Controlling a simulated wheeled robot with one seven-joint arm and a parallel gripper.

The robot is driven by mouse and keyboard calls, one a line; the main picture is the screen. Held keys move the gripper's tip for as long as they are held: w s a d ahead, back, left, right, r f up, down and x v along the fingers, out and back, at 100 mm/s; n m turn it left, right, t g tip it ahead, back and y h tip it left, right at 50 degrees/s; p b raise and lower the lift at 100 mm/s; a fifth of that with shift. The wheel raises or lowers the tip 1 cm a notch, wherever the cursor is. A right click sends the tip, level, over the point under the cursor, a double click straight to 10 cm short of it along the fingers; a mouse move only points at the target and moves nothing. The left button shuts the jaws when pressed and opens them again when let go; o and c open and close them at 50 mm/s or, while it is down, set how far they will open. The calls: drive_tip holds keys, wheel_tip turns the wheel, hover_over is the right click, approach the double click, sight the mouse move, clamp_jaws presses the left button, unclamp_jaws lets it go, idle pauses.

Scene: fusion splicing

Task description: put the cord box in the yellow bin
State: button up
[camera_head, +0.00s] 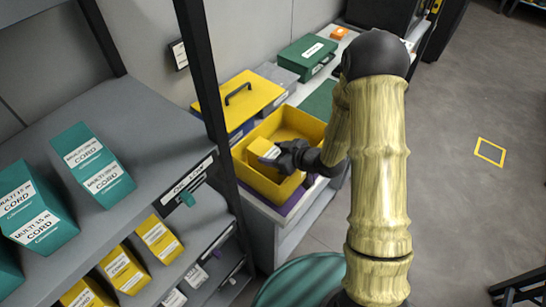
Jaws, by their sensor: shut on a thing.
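The yellow bin (292,119) is an open box on the bench, right of the shelf post. My gripper (283,157) reaches in from the right over the bin's near part. It is shut on a small yellow box with a white label (262,150), taken to be the cord box. The box is within the bin's outline, near its left wall. Whether it touches the bin floor cannot be told. The fingertips are small and dark, partly hidden against the box.
A shelf (130,225) at left holds teal cord boxes (92,165) above and yellow boxes (158,239) below. A black post stands between shelf and bin. A yellow toolbox (238,101) and a green case (306,58) stand behind. Open floor lies at right.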

drive_tip(key=shift+f, duration=1.2)
drive_tip(key=shift+f, duration=0.2)
drive_tip(key=o, duration=1.6)
drive_tip(key=shift+w, duration=0.1)
drive_tip(key=shift+r, duration=0.15)
drive_tip(key=b+v, duration=0.1)
drive_tip(key=v, duration=1.1)
drive_tip(key=shift+d, duration=0.1)
